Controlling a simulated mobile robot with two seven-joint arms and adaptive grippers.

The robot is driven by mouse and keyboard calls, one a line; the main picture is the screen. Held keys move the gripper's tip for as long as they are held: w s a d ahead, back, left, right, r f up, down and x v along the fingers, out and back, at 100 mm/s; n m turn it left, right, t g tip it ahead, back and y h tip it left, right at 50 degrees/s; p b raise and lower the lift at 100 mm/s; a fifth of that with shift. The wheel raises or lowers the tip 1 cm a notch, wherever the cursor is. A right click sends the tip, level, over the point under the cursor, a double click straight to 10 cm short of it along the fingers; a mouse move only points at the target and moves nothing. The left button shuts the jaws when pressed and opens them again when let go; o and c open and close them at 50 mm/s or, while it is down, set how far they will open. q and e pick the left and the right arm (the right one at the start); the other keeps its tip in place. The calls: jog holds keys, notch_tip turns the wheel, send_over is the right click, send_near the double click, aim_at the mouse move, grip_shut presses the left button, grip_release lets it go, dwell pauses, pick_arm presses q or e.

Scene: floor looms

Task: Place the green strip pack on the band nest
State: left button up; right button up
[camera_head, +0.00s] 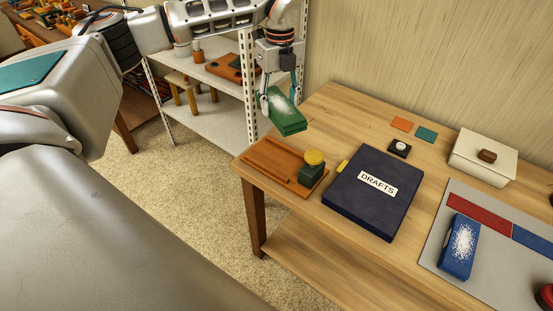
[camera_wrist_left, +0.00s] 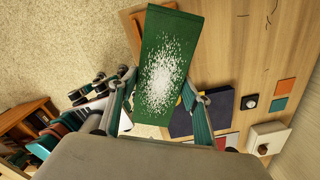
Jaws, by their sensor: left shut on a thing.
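The green strip pack (camera_head: 287,118) is a green block with a white speckled patch on its face. My left gripper (camera_head: 281,100) is shut on it and holds it tilted in the air, above the far left end of the table. In the left wrist view the pack (camera_wrist_left: 163,72) fills the middle, between the two fingers. No label marks the band nest. A brown wooden tray (camera_head: 262,158) with raised strips lies below the pack, and a grey board (camera_head: 440,235) with red and blue bands lies at the right. I cannot tell which is the nest. My right gripper is not in view.
A dark green block with a yellow top (camera_head: 313,167) stands at the tray's right end. A dark DRAFTS folder (camera_head: 365,205) lies beside it. A blue pack (camera_head: 459,247) lies on the grey board. A white lidded box (camera_head: 482,160) and white shelving (camera_head: 215,118) stand farther back.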

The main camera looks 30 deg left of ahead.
pick_arm(q)
jog(key=n, duration=0.1)
jog(key=a+n, duration=0.1)
jog(key=n, duration=0.3)
jog(key=shift+w+a+r, duration=0.15)
jog(key=shift+w, duration=0.2)
send_near(276, 159)
notch_tip(276, 159, down, 5)
jog(key=shift+w+f, duration=0.15)
jog(key=shift+f, duration=0.1)
jog(key=shift+f, duration=0.1)
jog(key=o, duration=1.2)
jog(key=shift+f, duration=0.1)
notch_tip(276, 159, up, 12)
jog(key=shift+r, duration=0.2)
